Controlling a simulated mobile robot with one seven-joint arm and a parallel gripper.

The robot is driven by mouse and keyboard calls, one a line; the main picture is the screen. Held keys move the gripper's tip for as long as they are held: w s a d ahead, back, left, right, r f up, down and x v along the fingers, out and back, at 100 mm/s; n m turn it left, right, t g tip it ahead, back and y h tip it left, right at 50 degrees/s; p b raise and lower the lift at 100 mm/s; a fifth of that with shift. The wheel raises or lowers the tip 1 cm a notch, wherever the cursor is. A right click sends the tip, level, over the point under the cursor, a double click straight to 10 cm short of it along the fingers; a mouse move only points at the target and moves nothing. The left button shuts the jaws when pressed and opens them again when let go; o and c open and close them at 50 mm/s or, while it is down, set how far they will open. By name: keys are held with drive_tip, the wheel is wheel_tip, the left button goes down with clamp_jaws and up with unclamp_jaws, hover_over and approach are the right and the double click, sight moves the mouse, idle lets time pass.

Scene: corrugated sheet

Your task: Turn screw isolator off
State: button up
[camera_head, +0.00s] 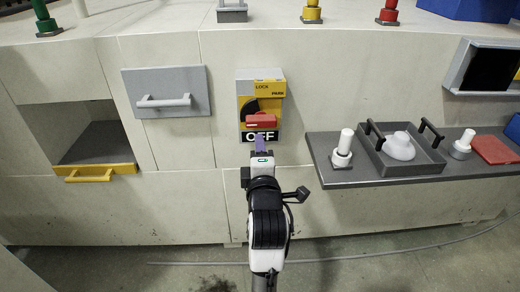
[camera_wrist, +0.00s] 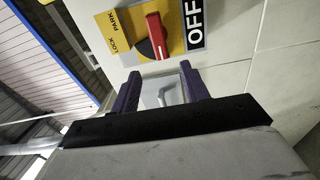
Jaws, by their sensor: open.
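The isolator (camera_head: 245,88) is a grey box with a yellow face on the pale panel wall. Its red handle (camera_head: 261,120) lies level over a black disc, just above a black label reading OFF (camera_head: 259,136). LOCK and PARK are printed on yellow above it. In the wrist view the red handle (camera_wrist: 156,36) lies parallel to the OFF label (camera_wrist: 194,22). My gripper (camera_head: 260,144) is just below the label in the head view. In the wrist view my gripper (camera_wrist: 158,76) has its two purple fingers apart, with nothing between them, short of the handle.
A grey drawer front (camera_head: 165,91) with a bar handle is left of the isolator. An open bay (camera_head: 92,140) with a yellow-handled front is further left. At right, a shelf (camera_head: 335,176) holds a black-handled tray (camera_head: 431,167) and white knobs. The wall around the isolator is clear.

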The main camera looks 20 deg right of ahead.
drive_tip(key=shift+p+v, duration=0.95)
drive_tip(key=shift+p, duration=0.75)
drive_tip(key=shift+r, duration=0.1)
